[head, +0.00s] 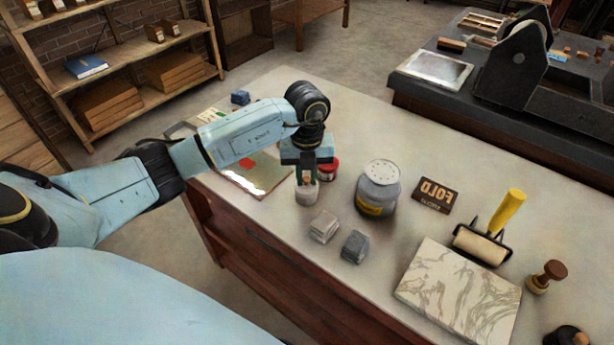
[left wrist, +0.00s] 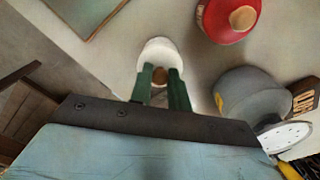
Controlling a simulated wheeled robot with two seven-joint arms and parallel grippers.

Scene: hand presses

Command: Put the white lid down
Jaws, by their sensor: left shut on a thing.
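My left gripper (head: 306,180) points down near the table's front edge. It also shows in the left wrist view (left wrist: 162,78), its green fingers shut on the brown knob of the white lid (left wrist: 158,50). In the head view a small whitish cylinder (head: 305,197) stands upright directly under the fingertips. I cannot tell where lid and body part there, or whether the lid rests on anything. My right gripper is in neither view.
A red pot (head: 330,169) stands close behind the gripper, a grey shaker jar (head: 378,190) to its right. Light (head: 324,226) and dark (head: 355,246) blocks lie in front.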

